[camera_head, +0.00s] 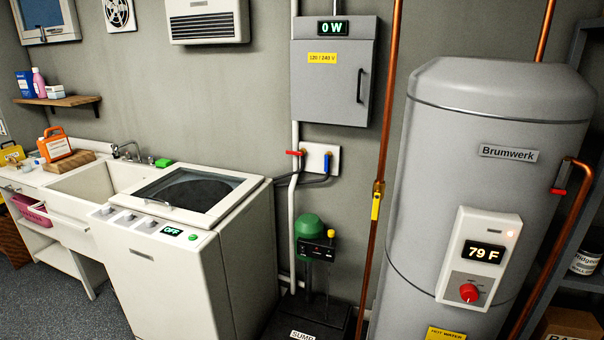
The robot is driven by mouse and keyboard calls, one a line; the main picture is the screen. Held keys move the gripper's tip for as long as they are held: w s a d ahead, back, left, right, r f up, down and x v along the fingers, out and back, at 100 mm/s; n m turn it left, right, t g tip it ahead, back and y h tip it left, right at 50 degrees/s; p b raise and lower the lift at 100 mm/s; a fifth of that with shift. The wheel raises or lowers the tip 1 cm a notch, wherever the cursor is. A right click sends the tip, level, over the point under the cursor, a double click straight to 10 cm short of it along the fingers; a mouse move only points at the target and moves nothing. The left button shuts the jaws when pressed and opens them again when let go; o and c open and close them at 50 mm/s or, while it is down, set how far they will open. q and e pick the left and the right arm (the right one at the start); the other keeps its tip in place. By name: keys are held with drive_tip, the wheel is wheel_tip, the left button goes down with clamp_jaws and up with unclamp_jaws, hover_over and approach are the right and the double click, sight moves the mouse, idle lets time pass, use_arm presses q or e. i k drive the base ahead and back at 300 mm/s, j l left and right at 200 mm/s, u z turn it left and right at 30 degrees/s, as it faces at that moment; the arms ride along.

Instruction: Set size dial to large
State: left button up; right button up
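A white top-loading washer (165,280) stands left of centre with its glass-windowed lid (190,190) closed. Its front control panel carries a row of dials: a left dial (104,210), a middle dial (124,216) and a right dial (147,225). Right of them are a small display (172,230) reading OFF and a green button (193,237). The dial labels are too small to read, so I cannot tell which one is the size dial or where it points. Neither of my grippers is in view.
A sink counter (68,198) adjoins the washer on the left. A grey Brumwerk water heater (440,160) with a red dial (468,292) stands at right. A sump unit (310,310) sits right of the washer. Dark floor (60,290) shows at lower left.

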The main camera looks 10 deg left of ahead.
sight(150, 221)
drive_tip(key=u, duration=1.3)
drive_tip(key=i+j, duration=0.25)
drive_tip(key=i, duration=0.2)
drive_tip(key=i+j, duration=0.25)
drive_tip(key=i, duration=0.25)
drive_tip(key=i+j, duration=0.2)
drive_tip(key=i, duration=0.25)
drive_tip(key=i+j+z, duration=0.1)
drive_tip(key=i+j, duration=0.15)
drive_tip(key=i, duration=0.2)
